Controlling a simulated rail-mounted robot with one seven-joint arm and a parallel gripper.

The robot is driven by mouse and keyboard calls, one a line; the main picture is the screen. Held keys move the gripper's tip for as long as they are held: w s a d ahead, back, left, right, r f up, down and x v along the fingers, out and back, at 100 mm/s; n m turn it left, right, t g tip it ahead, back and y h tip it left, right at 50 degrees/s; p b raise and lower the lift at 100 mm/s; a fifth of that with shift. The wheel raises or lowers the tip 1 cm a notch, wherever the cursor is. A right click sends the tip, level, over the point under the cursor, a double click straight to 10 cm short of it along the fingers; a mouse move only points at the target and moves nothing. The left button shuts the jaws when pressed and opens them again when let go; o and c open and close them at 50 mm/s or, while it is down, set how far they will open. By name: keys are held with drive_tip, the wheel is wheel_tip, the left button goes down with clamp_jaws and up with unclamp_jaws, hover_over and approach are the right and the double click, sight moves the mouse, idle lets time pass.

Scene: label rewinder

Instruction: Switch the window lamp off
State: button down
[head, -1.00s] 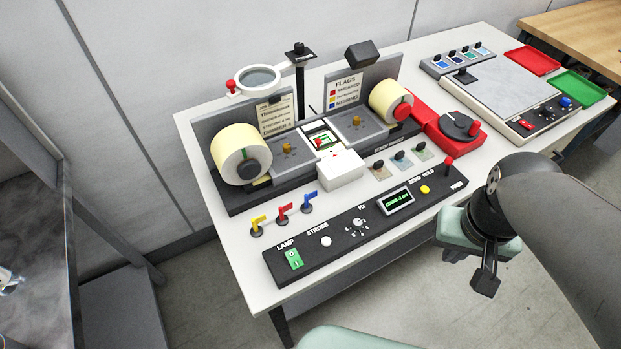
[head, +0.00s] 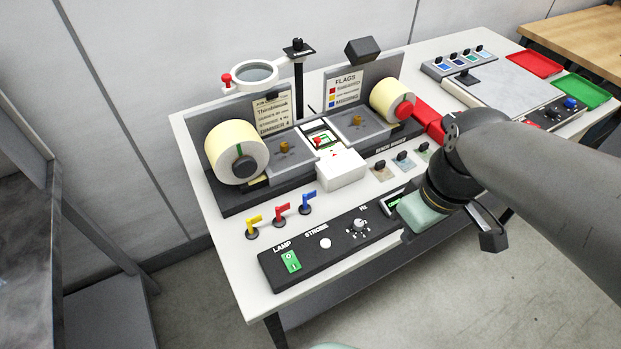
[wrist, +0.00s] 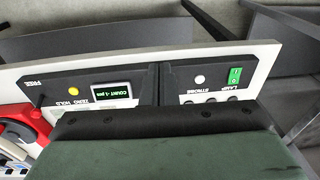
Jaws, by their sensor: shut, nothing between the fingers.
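The lamp switch (head: 291,261) is a green rocker below the word LAMP, at the left end of the black control panel (head: 330,247). In the wrist view the lamp switch (wrist: 234,77) shows upside down at the upper right. A small inspection window (head: 320,138) between the two rolls looks pale with a green edge; I cannot tell whether it is lit. My gripper (head: 418,215) is shut and empty, over the front right part of the panel, right of the switch and apart from it.
A white strobe button (head: 325,243) and a black knob (head: 359,227) lie between switch and gripper. Yellow, red and blue flag levers (head: 280,214) stand behind the panel. A white box (head: 342,168) stands farther back. The floor before the table is free.

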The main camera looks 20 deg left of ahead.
drive_tip(key=a+r+n+g+y+b, duration=0.1)
drive_tip(key=a+r+n+b, duration=0.1)
drive_tip(key=a+n, duration=0.8)
drive_tip(key=r+n+g, duration=0.1)
drive_tip(key=r+n, duration=0.1)
drive_tip(key=n, duration=0.6)
hover_over(287, 258)
drive_tip(key=w+d, duration=0.2)
drive_tip(key=d, duration=0.1)
drive_tip(key=shift+d+f+y+b, duration=0.2)
drive_tip(key=shift+y+b, duration=0.1)
drive_tip(key=shift+b, duration=0.15)
drive_tip(key=x, duration=0.8)
drive_tip(key=p+x, duration=0.1)
drive_tip(key=x, duration=0.4)
drive_tip(key=shift+w+d+f, duration=0.15)
drive_tip(key=shift+w+d, duration=0.1)
drive_tip(key=shift+f, duration=0.4)
